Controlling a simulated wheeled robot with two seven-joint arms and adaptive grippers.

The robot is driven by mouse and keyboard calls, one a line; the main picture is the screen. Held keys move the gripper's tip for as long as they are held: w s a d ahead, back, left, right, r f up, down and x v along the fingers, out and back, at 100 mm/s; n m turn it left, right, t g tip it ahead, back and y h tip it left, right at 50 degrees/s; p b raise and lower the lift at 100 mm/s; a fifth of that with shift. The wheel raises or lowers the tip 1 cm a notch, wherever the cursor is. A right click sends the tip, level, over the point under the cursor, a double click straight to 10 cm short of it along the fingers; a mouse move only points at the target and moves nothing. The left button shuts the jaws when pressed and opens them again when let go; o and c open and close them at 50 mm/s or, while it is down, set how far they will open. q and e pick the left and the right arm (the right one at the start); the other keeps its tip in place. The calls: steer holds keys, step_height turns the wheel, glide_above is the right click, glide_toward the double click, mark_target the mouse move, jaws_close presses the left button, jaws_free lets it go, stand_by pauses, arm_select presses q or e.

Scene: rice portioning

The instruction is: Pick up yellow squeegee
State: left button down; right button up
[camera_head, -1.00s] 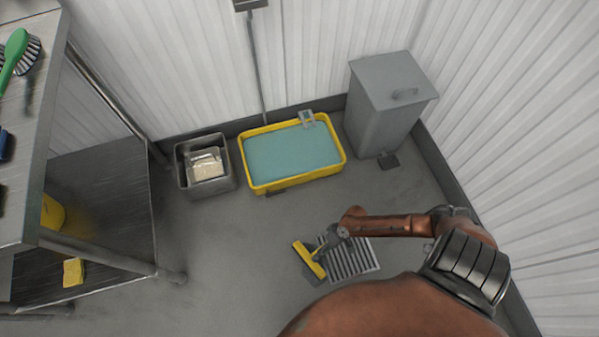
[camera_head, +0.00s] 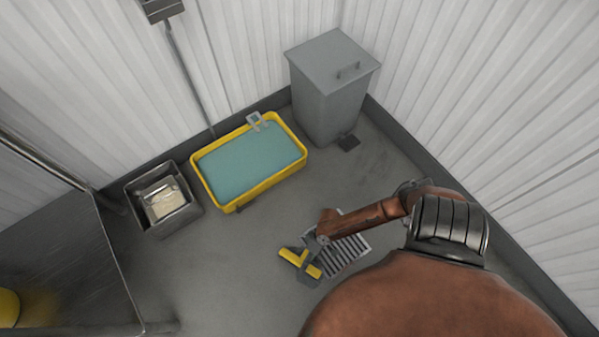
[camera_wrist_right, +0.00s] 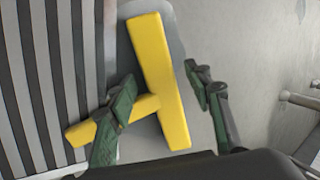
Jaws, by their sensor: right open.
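The yellow squeegee (camera_head: 290,257) is a T shape near the floor, below my right gripper (camera_head: 312,248) in the head view. In the right wrist view the squeegee (camera_wrist_right: 168,90) has its wide bar running up and down and its short handle pointing lower left. My right gripper (camera_wrist_right: 163,90) is open. Its green left finger overlaps the handle in the picture, and its right finger is right of the bar. I cannot tell whether the fingers touch it. My left gripper is not in view.
A slatted floor grate (camera_head: 345,258) and a grey plate (camera_wrist_right: 135,55) are beside and beneath the squeegee. A yellow tub (camera_head: 262,187) of blue-green liquid, a metal bin with a pale bag (camera_head: 183,216) and a grey lidded bin (camera_head: 328,95) stand along the walls.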

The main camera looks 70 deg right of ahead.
steer(key=shift+c, duration=0.5)
jaws_close()
steer(key=shift+r, duration=0.1)
